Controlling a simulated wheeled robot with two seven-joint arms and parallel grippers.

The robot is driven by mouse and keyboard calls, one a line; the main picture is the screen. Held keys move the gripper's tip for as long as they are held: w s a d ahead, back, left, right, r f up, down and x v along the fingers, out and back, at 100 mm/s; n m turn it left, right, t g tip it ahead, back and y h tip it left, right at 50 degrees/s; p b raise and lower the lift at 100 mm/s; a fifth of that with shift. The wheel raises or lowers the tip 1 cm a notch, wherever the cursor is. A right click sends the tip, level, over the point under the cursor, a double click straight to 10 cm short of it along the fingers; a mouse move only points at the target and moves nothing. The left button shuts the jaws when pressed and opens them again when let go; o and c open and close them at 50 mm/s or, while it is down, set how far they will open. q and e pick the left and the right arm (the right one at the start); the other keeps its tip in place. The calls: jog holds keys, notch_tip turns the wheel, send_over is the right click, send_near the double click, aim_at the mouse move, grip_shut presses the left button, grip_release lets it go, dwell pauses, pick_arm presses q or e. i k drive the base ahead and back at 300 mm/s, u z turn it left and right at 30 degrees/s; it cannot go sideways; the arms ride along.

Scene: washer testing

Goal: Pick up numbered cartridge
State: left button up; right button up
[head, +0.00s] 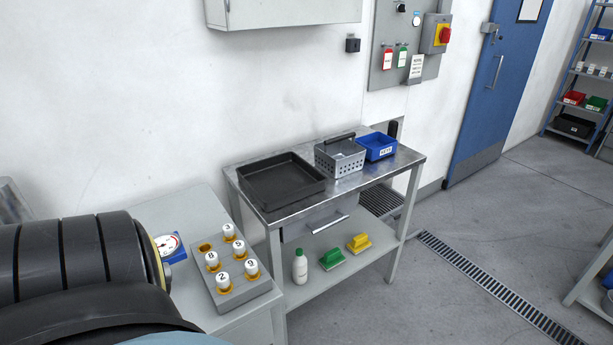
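Several white numbered cartridges stand upright in a grey rack (243,297) on a light grey cabinet at the lower left. One reads 2 (222,282), one reads 8 (212,261) and one looks like 9 (251,269). The numbers on the back cartridge (229,232) and the middle cartridge (239,251) are too small to read surely. The socket at the rack's back left (204,248) looks empty, with an orange-brown inside. Neither of my grippers is in view. A dark part of my own arm fills the lower left corner.
A steel table (340,190) to the right holds a black tray (281,182), a grey basket (340,160) and a blue bin (378,147). Open floor lies further right.

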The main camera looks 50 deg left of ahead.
aim_at(240, 253)
jog(key=z, duration=0.15)
jog(key=i, duration=1.1)
jog(key=u, duration=2.55)
